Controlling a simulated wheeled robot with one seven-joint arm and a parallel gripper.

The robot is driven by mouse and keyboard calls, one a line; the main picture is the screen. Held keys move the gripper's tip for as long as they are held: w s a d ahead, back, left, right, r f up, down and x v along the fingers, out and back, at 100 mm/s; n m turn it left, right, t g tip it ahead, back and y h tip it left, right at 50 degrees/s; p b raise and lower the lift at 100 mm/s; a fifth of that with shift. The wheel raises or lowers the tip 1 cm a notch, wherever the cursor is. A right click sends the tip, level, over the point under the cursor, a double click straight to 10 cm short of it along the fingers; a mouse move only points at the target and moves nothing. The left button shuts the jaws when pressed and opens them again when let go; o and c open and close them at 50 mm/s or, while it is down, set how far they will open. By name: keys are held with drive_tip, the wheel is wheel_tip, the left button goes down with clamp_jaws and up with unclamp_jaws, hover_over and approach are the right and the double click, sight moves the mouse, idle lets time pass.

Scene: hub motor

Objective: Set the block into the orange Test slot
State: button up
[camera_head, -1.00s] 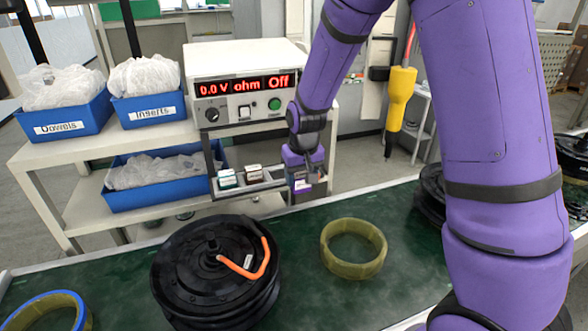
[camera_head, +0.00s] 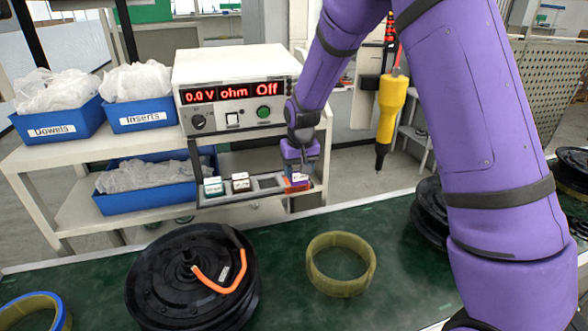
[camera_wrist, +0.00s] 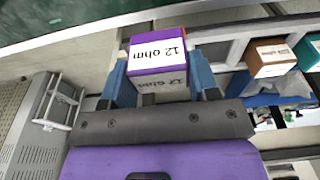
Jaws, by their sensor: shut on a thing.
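The block (camera_wrist: 157,55) is purple with a white "12 ohm" label and is held between the two blue fingertips of my gripper (camera_wrist: 159,80) in the wrist view. In the head view my gripper (camera_head: 298,179) points down at the right end of the slotted rack (camera_head: 268,183), with a small orange patch beneath it. Whether that patch is the block or the orange Test slot I cannot tell, nor whether the block touches the rack. A teal block (camera_head: 213,187) and a brown block (camera_head: 240,182) sit in the rack's left slots.
The meter (camera_head: 232,93) above the rack reads 0.0 V, ohm, Off. Blue bins (camera_head: 142,113) stand at the left. A black hub motor (camera_head: 160,278) and a yellow ring (camera_head: 340,264) lie on the green bench. A yellow tool (camera_head: 391,108) hangs at the right.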

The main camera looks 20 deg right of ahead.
drive_tip(key=w, duration=0.7)
drive_tip(key=shift+w+d+f, duration=0.35)
drive_tip(key=shift+w+f, duration=0.05)
drive_tip(key=shift+s+f, duration=0.1)
drive_tip(key=shift+f, duration=1.6)
drive_tip(key=shift+f, duration=0.1)
drive_tip(key=o, duration=1)
drive_tip(key=shift+c, duration=0.2)
